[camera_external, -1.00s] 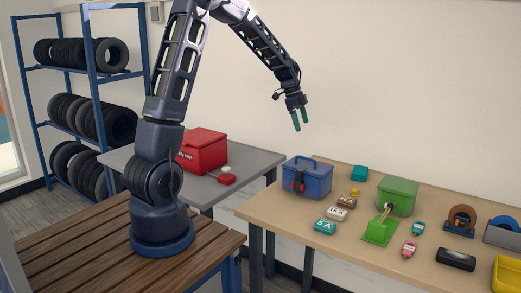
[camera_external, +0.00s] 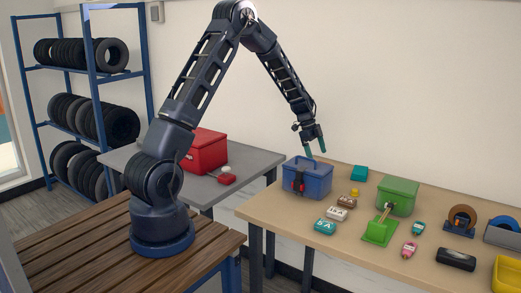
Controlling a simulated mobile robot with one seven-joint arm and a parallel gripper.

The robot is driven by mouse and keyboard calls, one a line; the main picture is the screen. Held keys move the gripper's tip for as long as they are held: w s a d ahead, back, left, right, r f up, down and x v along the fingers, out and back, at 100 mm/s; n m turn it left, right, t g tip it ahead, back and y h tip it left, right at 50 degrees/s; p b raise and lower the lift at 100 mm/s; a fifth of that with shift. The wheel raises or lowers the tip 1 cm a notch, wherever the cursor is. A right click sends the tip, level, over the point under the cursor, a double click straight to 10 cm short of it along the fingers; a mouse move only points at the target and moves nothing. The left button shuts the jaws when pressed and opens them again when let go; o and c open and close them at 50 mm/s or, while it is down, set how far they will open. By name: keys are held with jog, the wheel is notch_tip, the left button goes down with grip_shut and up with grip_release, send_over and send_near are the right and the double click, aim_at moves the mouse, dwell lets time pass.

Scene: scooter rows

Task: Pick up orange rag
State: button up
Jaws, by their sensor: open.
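I cannot make out an orange rag anywhere in the external view. My gripper (camera_external: 315,151) points down with its teal fingers apart and nothing between them. In the picture it is just over the back of the blue box (camera_external: 313,182) on the tan table; I cannot tell the exact gap. The blue box has a dark red-and-black latch on its front, and its inside is hidden from this view.
The tan table (camera_external: 280,213) also holds a green box (camera_external: 398,194), a teal block (camera_external: 360,173), several small labelled blocks, an orange-brown roll (camera_external: 462,217), a black case (camera_external: 456,259) and a yellow bin (camera_external: 508,275). A red box (camera_external: 207,150) stands on the grey table.

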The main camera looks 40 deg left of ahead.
jog(key=shift+a+x, duration=0.15)
jog(key=shift+x, duration=1.3)
jog(key=shift+a+x, duration=0.2)
jog(key=shift+x, duration=1.25)
jog(key=shift+c, duration=0.4)
jog(key=c, duration=0.6)
